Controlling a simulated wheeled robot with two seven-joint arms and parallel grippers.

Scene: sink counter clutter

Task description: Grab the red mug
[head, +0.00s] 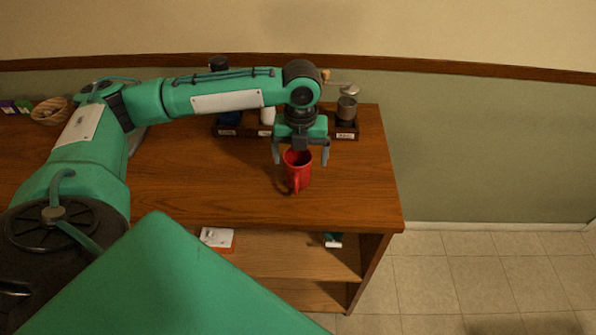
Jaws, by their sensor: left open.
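The red mug (298,172) stands upright on the wooden counter (220,185), near its right end. Its handle faces the front of the counter. My left gripper (301,155) is above the mug, pointing down, with its fingers apart on the left and right of the mug's rim. The fingers are open and a gap shows between each finger and the mug. The far side of the mug's rim is partly hidden under the gripper. My right gripper is not in view.
A wicker basket (50,110) sits at the far left. The counter in front of the mug is clear. A shelf below holds a white-and-orange box (217,238).

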